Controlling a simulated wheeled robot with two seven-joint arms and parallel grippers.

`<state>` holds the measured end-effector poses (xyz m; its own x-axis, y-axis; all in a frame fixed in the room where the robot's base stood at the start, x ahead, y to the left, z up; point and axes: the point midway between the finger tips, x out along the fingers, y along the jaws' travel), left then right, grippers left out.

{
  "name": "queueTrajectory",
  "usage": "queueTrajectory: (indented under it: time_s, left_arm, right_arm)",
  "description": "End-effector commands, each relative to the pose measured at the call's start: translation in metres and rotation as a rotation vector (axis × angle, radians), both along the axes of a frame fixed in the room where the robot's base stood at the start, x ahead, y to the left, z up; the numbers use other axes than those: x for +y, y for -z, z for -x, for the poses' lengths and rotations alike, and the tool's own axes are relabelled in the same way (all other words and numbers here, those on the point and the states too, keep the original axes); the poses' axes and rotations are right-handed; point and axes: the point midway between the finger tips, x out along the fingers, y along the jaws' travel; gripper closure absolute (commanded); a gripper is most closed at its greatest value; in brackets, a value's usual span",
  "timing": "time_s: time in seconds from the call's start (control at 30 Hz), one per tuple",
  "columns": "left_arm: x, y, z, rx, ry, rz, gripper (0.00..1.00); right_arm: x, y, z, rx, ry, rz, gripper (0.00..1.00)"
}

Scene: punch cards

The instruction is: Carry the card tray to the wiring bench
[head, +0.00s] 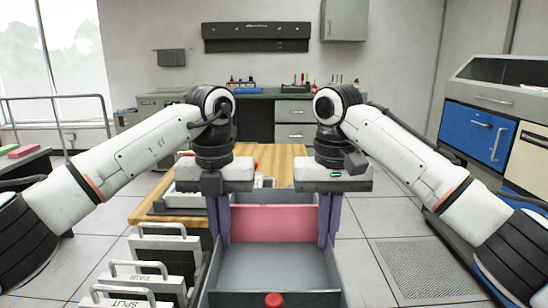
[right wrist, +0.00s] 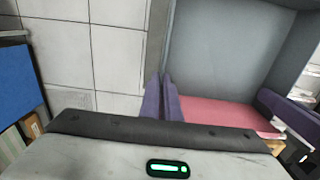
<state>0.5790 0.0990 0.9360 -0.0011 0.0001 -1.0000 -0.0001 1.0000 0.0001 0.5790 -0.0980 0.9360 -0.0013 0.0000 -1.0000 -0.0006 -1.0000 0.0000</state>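The card tray (head: 270,258) is a deep grey open box with a pink panel (head: 272,222) inside towards its far end. It is close in front of me at the bottom centre of the head view. My left gripper (head: 219,228) has its purple fingers shut on the tray's left wall. My right gripper (head: 328,226) is shut on the right wall; in the right wrist view its fingers (right wrist: 164,100) straddle that wall's edge. The tray's underside is hidden, so I cannot tell what is under it. A green-topped bench (head: 262,94) with drawers stands at the back wall; no label names it.
A wooden-topped table (head: 275,160) stands just beyond the tray. White handled card holders (head: 165,250), some labelled, stand at the lower left. Blue-fronted cabinets (head: 476,132) line the right side. The tiled floor (head: 375,215) is clear on the right, with a grate there.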

Motion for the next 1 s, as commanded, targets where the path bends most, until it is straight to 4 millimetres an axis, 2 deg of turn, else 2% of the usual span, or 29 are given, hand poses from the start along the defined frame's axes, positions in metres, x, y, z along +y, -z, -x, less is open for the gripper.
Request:
queueTrajectory:
  time_s: [0.7,1.0]
  left_arm:
    - [-0.001,-0.021,-0.022,-0.001,0.001,0.001,1.0]
    - [-0.001,-0.026,-0.024,-0.002,0.002,0.002,1.0]
  right_arm:
    - [0.001,-0.022,-0.023,-0.004,0.0,-0.002,1.0]
    - [0.0,-0.027,-0.024,-0.005,-0.001,-0.002,1.0]
